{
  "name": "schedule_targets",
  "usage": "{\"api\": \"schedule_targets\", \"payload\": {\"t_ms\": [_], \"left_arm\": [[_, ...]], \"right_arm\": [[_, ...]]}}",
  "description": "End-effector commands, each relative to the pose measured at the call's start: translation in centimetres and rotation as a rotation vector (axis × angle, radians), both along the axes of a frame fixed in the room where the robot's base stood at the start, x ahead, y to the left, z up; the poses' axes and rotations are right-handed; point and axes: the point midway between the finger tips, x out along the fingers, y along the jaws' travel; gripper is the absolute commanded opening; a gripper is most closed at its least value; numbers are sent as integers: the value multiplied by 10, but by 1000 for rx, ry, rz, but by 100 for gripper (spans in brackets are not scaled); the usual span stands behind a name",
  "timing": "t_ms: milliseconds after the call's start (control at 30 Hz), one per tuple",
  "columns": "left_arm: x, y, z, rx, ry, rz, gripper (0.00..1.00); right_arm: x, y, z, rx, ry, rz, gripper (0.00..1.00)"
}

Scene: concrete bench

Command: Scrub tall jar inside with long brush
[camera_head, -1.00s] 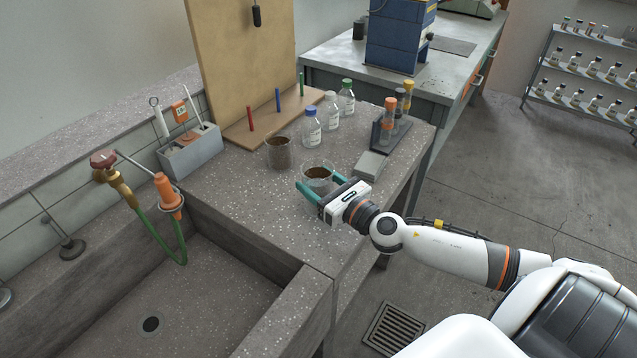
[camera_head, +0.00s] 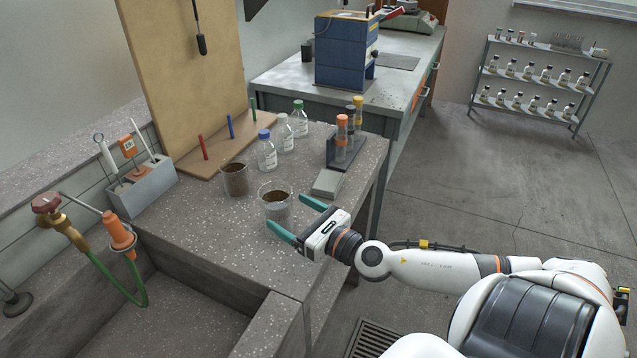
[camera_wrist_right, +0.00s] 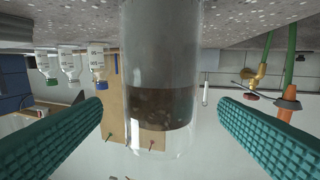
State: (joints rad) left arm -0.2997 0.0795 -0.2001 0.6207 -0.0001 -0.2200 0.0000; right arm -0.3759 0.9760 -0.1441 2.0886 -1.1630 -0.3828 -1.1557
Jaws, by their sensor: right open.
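The glass jar (camera_head: 277,210) with brown soiling in its upper part stands upright on the bench, just ahead of my right gripper (camera_head: 287,213). The right gripper is open, its teal fingers pointing at the jar, which appears not gripped. In the right wrist view, which is upside down, the jar (camera_wrist_right: 160,106) shows between the open fingers (camera_wrist_right: 160,120), with gaps on both sides. A second glass jar (camera_head: 235,181) with brown soiling stands behind it to the left. Long-handled tools, one a white-handled brush-like one (camera_head: 106,155), stand in a grey caddy (camera_head: 143,190). My left gripper is out of view.
A sink (camera_head: 170,318) with a tap and green hose (camera_head: 138,283) lies at the front left. Three capped bottles (camera_head: 284,138), a tube rack (camera_head: 343,152) and a grey block (camera_head: 327,183) stand behind the jars. A pegged board (camera_head: 185,80) rises at the back.

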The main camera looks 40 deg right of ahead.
Motion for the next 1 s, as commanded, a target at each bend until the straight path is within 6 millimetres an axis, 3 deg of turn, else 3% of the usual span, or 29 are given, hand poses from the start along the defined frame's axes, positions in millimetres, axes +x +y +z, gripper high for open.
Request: {"api": "schedule_targets", "payload": {"t_ms": [200,500,1000], "left_arm": [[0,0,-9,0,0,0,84],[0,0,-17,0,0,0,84],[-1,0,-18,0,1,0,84]], "right_arm": [[-32,-4,-3,1,4,1,83],[-64,-9,-1,3,0,1,83],[-71,-11,1,0,-1,1,83]]}}
